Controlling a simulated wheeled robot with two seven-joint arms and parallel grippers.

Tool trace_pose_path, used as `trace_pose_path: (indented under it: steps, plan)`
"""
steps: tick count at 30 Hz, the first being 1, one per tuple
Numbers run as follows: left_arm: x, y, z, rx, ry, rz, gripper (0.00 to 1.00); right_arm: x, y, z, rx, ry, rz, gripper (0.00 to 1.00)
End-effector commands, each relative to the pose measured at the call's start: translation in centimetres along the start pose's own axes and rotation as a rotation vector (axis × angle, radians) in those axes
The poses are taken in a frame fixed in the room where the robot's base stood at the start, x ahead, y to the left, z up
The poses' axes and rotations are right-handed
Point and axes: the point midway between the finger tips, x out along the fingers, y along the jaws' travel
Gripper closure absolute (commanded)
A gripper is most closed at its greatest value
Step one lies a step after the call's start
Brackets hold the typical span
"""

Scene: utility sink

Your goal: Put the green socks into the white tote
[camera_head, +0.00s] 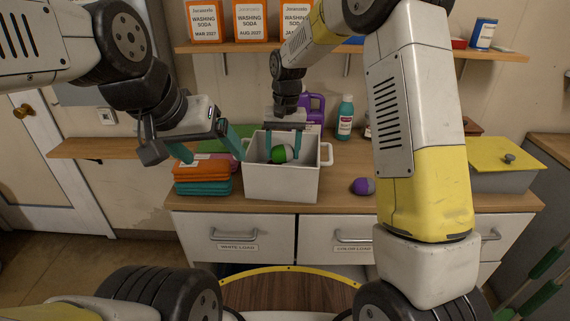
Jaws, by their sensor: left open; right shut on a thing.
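The green socks (279,155), a rolled ball with a grey part, are between the teal fingertips of my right gripper (284,148). They are inside the opening of the white tote (283,185), below its back rim. The tote stands upright on the wooden counter, with a handle at each side. I cannot tell whether the socks touch the tote's floor, which the front wall hides. My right gripper reaches down from above and is shut on the socks. My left gripper (208,150) is open and empty, left of the tote above the folded cloths.
Orange and teal folded cloths (203,178) lie left of the tote. A purple and grey sock ball (362,186) lies to its right. A purple jug (314,108) and a teal bottle (345,118) stand behind. A yellow-lidded bin (500,178) stands far right.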

Motion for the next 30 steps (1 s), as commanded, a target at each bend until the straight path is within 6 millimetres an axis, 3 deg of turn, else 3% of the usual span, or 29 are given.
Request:
trace_pose_path:
  steps: [9, 16, 21, 30]
  plan:
    - [0.0, 0.0, 0.0, 0.000, 0.000, 0.000, 0.16, 5.6, 0.3, 0.1, 0.000, -0.003, 0.000, 0.78]
    - [0.0, 0.0, 0.0, 0.000, 0.000, 0.000, 0.16, 7.5, 0.4, 0.1, 0.000, -0.003, 0.001, 0.78]
    - [0.0, 0.0, 0.0, 0.000, 0.000, 0.000, 0.16, 9.9, 0.6, 0.1, 0.000, -0.003, 0.001, 0.78]
    - [0.0, 0.0, 0.0, 0.000, 0.000, 0.000, 0.16, 10.2, 0.6, 0.0, 0.000, 0.000, 0.000, 0.78]
